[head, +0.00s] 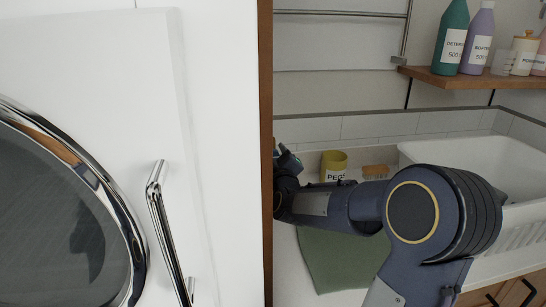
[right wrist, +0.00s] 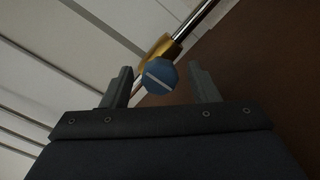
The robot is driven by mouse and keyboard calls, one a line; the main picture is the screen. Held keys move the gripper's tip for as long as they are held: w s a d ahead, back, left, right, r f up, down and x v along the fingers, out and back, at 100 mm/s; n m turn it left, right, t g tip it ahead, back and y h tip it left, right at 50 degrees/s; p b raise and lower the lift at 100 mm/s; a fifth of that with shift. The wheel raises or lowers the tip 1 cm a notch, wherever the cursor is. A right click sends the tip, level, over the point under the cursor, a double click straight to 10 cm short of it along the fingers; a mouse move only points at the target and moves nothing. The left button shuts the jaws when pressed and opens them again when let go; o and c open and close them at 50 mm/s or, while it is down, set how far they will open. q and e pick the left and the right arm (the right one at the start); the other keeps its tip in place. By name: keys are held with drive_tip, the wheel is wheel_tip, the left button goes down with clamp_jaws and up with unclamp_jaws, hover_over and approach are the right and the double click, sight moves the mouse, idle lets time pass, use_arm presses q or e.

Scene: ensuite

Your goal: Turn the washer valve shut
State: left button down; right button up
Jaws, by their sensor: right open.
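The washer valve shows in the right wrist view as a round blue knob (right wrist: 161,77) with a white stripe running diagonally across its face. It sits on a brass body (right wrist: 165,48) joined to a shiny metal pipe (right wrist: 197,20). My right gripper (right wrist: 160,82) is open, with one finger on each side of the knob; whether either finger touches it I cannot tell. In the head view my right gripper (head: 284,160) is partly hidden at the wooden panel's edge, and the valve is not visible there. My left gripper is not in view.
The white washer door with its handle (head: 168,225) fills the left, beside a wooden panel (head: 265,130). A yellow peg pot (head: 333,165), a brown block (head: 375,171) and a green cloth (head: 335,260) lie near my right arm. A white sink (head: 460,150) and bottle shelf (head: 470,80) are right.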

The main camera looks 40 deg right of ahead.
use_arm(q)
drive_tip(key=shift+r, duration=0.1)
use_arm(e)
drive_tip(key=v, duration=0.6)
drive_tip(key=shift+s+a, duration=0.1)
drive_tip(key=shift+s, duration=0.05)
